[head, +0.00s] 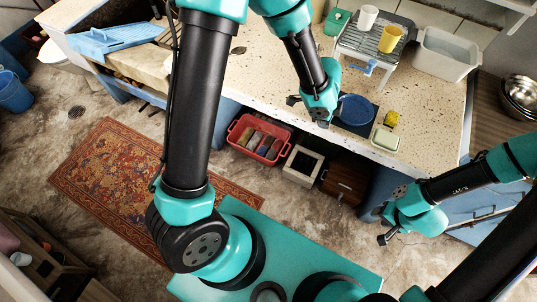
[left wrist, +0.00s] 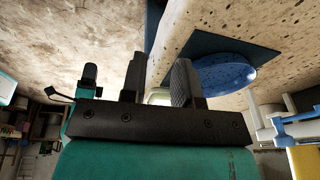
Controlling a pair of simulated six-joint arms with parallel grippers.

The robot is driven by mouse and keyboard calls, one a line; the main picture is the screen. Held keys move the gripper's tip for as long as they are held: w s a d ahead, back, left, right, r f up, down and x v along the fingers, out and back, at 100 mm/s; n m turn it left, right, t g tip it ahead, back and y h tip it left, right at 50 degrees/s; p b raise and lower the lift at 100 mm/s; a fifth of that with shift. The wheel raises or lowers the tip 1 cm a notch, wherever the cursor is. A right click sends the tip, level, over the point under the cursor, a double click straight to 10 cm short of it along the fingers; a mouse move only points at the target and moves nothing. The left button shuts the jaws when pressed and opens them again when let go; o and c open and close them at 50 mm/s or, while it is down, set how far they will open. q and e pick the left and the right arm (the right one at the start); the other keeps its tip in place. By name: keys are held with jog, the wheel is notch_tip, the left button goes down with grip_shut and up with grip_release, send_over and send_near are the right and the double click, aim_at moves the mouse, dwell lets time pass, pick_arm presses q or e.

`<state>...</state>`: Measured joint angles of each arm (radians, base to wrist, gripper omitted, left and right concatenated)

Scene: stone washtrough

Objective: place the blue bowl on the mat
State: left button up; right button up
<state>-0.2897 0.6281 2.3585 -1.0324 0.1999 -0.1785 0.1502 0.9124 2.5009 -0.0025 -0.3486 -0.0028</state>
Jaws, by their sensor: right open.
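The blue bowl (head: 356,109) sits upright on the dark blue mat (head: 352,129) near the front edge of the stone counter. The bowl (left wrist: 225,74) and the mat (left wrist: 215,42) also show in the left wrist view, to the right of the fingers. My left gripper (head: 307,112) is just left of the bowl, apart from it; its two fingers (left wrist: 160,80) stand apart with nothing between them. My right gripper (head: 383,226) is open and empty, low at the right in front of the blue cabinet, away from the bowl.
A yellow sponge (head: 391,119) and a pale green soap dish (head: 385,140) lie right of the mat. Behind stands a rack (head: 372,42) with a yellow cup (head: 390,38) and a white cup (head: 367,17). A white basin (head: 444,54) is farther right. The counter left of the mat is mostly clear.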

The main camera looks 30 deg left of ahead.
pick_arm(q)
jog(key=s+a+f+n+h, duration=0.1)
jog(key=s+a+f+n, duration=1.3)
jog(key=f+n, duration=0.4)
jog(key=shift+n, duration=0.3)
